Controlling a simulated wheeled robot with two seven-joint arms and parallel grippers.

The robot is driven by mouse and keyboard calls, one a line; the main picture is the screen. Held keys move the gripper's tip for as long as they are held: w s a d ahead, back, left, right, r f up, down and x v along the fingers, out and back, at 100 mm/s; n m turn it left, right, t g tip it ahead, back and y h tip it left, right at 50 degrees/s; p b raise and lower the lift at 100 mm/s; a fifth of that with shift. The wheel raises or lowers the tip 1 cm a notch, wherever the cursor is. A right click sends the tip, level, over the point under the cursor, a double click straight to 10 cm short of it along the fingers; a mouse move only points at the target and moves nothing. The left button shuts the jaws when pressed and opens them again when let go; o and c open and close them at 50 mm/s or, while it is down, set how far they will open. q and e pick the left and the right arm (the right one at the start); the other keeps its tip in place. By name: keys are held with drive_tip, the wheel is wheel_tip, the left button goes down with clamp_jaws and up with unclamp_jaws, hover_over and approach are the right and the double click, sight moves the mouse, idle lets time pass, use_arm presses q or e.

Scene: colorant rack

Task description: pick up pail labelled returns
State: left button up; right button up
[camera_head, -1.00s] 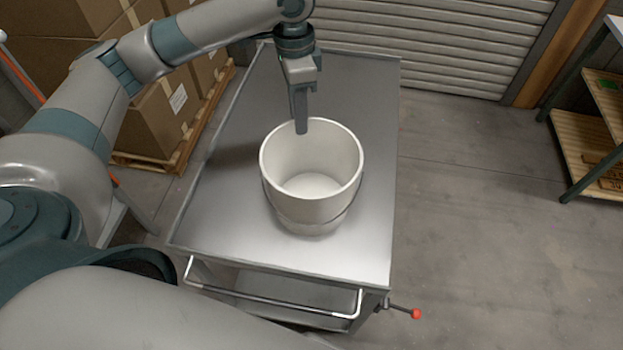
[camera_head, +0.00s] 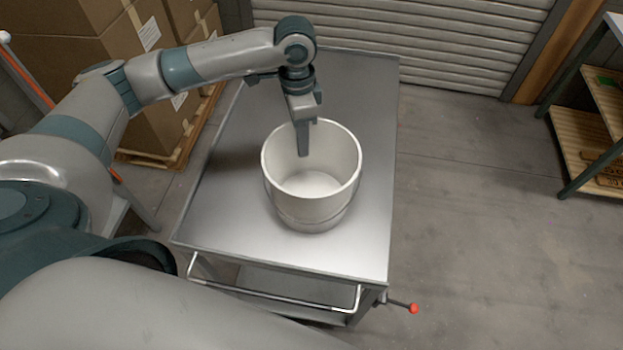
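A white, empty pail (camera_head: 312,205) stands upright on the grey metal cart top (camera_head: 235,215). Its wire handle hangs low around its side. No label shows on the side facing me. My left gripper (camera_head: 303,140) points down at the pail's far rim. One finger shows against the inside of the far wall; the other finger is hidden, so I cannot tell whether the gripper is open or touching the rim. My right gripper is not in view.
Cardboard boxes (camera_head: 90,45) stand on a wooden pallet at the left. A shutter (camera_head: 430,35) closes the back. A shelf (camera_head: 590,130) stands at the right. The cart has a handle and a red-knobbed lever (camera_head: 413,308). The floor right of the cart is clear.

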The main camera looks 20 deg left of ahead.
sight(303, 169)
use_arm(q)
wheel_tip(303, 169, down, 3)
drive_tip(key=shift+w+f+p, duration=0.1)
drive_tip(key=shift+w+p, duration=0.05)
drive_tip(key=shift+p, duration=0.55)
drive_tip(key=shift+f, duration=0.6)
drive_tip(key=c, duration=0.7)
clamp_jaws()
